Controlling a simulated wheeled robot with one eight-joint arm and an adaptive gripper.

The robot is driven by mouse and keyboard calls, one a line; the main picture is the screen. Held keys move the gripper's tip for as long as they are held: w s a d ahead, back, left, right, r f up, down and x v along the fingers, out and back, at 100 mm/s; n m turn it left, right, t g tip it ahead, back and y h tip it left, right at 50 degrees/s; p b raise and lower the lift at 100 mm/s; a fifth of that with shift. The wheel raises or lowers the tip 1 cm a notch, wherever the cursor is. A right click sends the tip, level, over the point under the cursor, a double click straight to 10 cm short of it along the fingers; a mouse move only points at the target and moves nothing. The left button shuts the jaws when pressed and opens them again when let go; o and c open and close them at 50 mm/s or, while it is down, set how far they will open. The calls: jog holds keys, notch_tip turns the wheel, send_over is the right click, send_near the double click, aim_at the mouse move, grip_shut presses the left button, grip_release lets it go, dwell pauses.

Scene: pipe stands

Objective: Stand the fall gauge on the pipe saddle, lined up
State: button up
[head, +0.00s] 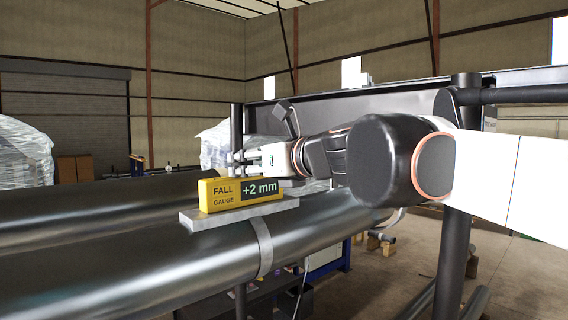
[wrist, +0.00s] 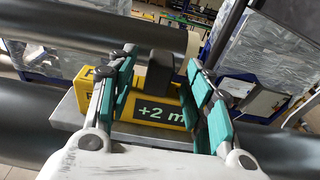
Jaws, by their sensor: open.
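The yellow fall gauge (head: 215,195) stands upright on the flat grey plate of the pipe saddle (head: 237,211), its long side running along the plate. Its display reads +2 mm. The saddle's band goes around the near dark pipe. In the wrist view the fall gauge (wrist: 133,108) has a dark block-shaped grip on top, and the saddle plate (wrist: 68,112) shows at its left. My gripper (head: 245,160) is just behind and above the gauge in the head view. In the wrist view my gripper (wrist: 160,85) has its teal-padded fingers spread on either side of the grip, apart from it.
A second dark pipe (head: 110,200) runs parallel behind the near pipe (head: 150,262). A dark upright post (head: 456,250) stands at the right, close to my arm. Wrapped pallets (head: 25,155) stand at the far left.

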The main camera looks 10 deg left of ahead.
jog(key=p+v, duration=0.1)
jog(key=v, duration=0.7)
jog(key=shift+s, duration=0.15)
dwell(0.3)
jog(key=w+d+f+m+t+h+b, duration=0.3)
jog(key=d+f+m+t+h+b, duration=0.35)
jog(key=d+f+m+b, duration=0.8)
jog(key=s+d+f+m+g+h+b, duration=0.1)
jog(key=s+d+f+m+h+b, duration=0.15)
jog(key=d+f+m+b, duration=0.5)
jog(key=s+d+f+m+h+b, duration=0.15)
jog(key=d+f+m+h, duration=0.35)
jog(key=f+m, duration=0.7)
jog(key=s+d+f+m+g+b, duration=0.1)
jog(key=s+f+m+g+b, duration=0.2)
jog(key=f, duration=1.1)
jog(key=s+d+f+m+g+y+b, duration=0.1)
jog(key=s+f+m+g+b, duration=0.2)
jog(key=f, duration=1.2)
jog(key=s+d+f+m+g+b, duration=0.1)
jog(key=s+f+m+g+b, duration=0.2)
jog(key=s+f+b, duration=0.6)
notch_tip(320, 180, down, 6)
jog(key=s+m, duration=0.1)
jog(key=m, duration=0.1)
jog(key=shift+s+f+m+y+b, duration=0.2)
jog(key=shift+f+m+y+b, duration=0.1)
jog(key=shift+m+b, duration=0.1)
